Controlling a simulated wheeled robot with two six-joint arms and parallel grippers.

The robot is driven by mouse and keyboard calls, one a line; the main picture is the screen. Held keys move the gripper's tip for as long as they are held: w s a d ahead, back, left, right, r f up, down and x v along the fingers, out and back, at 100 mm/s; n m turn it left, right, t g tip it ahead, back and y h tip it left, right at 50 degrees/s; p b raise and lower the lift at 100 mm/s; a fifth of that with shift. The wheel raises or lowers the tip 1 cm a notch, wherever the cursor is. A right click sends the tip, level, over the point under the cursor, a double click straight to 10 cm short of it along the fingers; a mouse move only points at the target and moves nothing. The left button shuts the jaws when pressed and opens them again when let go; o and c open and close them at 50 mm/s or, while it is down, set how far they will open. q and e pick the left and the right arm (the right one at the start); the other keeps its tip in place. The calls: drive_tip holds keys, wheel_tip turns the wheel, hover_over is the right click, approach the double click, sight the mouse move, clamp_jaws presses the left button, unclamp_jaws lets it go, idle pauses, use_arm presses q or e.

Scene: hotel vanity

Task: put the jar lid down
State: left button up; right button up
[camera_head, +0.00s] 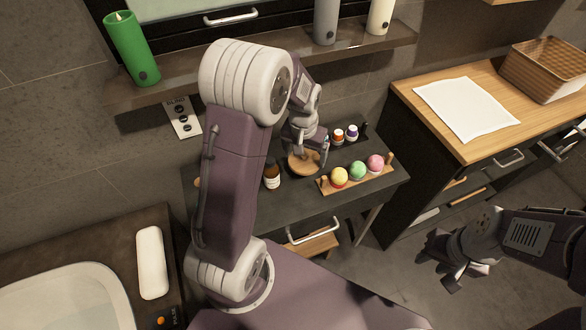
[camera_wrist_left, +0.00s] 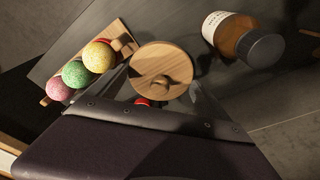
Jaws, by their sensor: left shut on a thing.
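The jar lid (camera_head: 300,165) is a round light-wood disc with a small knob, over the dark vanity table. In the left wrist view the lid (camera_wrist_left: 160,62) shows face-on, between the fingers. My left gripper (camera_head: 309,150) is shut on the lid and points down from above; its fingers also show in the left wrist view (camera_wrist_left: 162,92). I cannot tell whether the lid touches the tabletop. My right gripper (camera_head: 447,266) is empty and looks open, off to the right over the floor.
A brown bottle (camera_head: 272,178) with a dark cap stands left of the lid. A wooden tray (camera_head: 327,189) with yellow, green and pink balls lies to the right. Small jars (camera_head: 338,137) stand behind. Bare tabletop (camera_head: 300,205) lies in front.

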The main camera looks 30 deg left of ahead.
sight(294, 158)
use_arm(q)
drive_tip(key=a+f, duration=0.1)
drive_tip(key=s+a+f, duration=0.1)
drive_tip(key=shift+a, duration=0.3)
drive_tip(key=shift+s+a+f, duration=0.1)
drive_tip(key=shift+a+f, duration=0.05)
drive_tip(key=shift+a, duration=0.05)
wheel_tip(294, 158, down, 4)
drive_tip(key=shift+r+b, duration=0.1)
drive_tip(key=shift+b, duration=0.5)
drive_tip(key=o, duration=1.3)
drive_tip(key=shift+c, duration=0.2)
drive_tip(key=r+p, duration=0.1)
drive_tip(key=r, duration=0.3)
drive_tip(key=s+r, duration=0.1)
drive_tip(key=r, duration=0.3)
drive_tip(key=r+p, duration=0.1)
drive_tip(key=r, duration=0.3)
drive_tip(key=shift+s+d+p, duration=0.1)
drive_tip(key=shift+s+p, duration=0.25)
